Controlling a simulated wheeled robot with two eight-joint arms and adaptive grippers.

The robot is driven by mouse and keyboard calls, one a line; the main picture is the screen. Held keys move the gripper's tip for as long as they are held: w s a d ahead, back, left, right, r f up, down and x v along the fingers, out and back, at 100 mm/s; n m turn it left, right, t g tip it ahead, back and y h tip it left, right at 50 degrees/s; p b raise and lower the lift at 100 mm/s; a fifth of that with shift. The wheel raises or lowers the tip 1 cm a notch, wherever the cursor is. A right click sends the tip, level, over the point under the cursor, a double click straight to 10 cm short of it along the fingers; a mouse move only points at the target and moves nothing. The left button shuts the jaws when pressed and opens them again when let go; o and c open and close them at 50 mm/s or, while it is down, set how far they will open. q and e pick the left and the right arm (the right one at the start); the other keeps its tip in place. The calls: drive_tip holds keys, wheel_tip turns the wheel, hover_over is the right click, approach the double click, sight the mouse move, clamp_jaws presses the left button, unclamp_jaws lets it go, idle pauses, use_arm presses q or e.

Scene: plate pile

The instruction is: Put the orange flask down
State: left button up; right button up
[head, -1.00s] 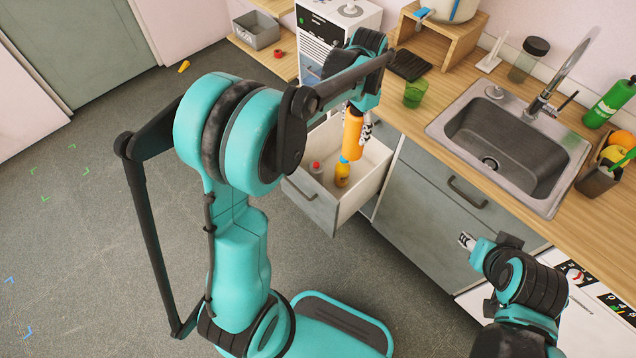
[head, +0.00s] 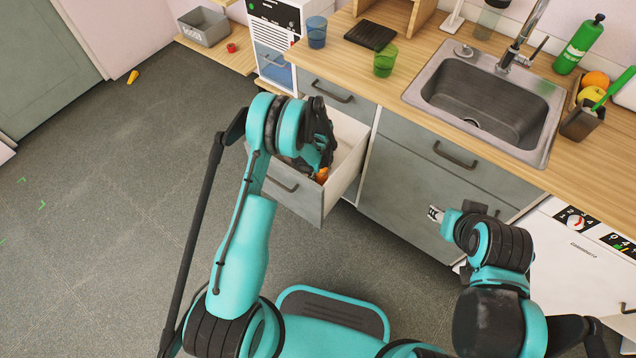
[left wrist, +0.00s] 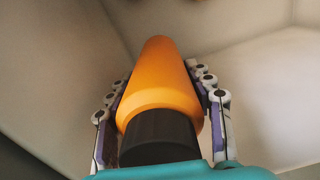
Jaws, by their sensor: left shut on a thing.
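The orange flask (left wrist: 160,85) is held between the fingers of my left gripper (left wrist: 163,80). Its dark cap is nearest the left wrist camera and its orange body points away, toward pale drawer walls. In the head view only a small orange bit of the flask (head: 322,175) shows below my left gripper (head: 318,165), inside the open drawer (head: 290,196). My left arm covers much of the drawer, and whether the flask touches the drawer bottom cannot be told. My right gripper (head: 436,214) is in front of the grey cabinet, too small to judge.
The counter above holds a green cup (head: 384,62), a blue cup (head: 316,32), a black pad (head: 371,35) and a sink (head: 485,100). A green bottle (head: 580,45) stands to the right. Open floor (head: 130,190) lies left of the drawer.

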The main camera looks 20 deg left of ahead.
sight(320, 183)
use_arm(q)
wheel_tip(320, 183, down, 7)
drive_tip(key=shift+r+b, duration=0.1)
drive_tip(key=shift+b, duration=1.15)
drive_tip(key=shift+r, duration=0.1)
drive_tip(key=o, duration=1.7)
drive_tip(key=shift+c, duration=0.2)
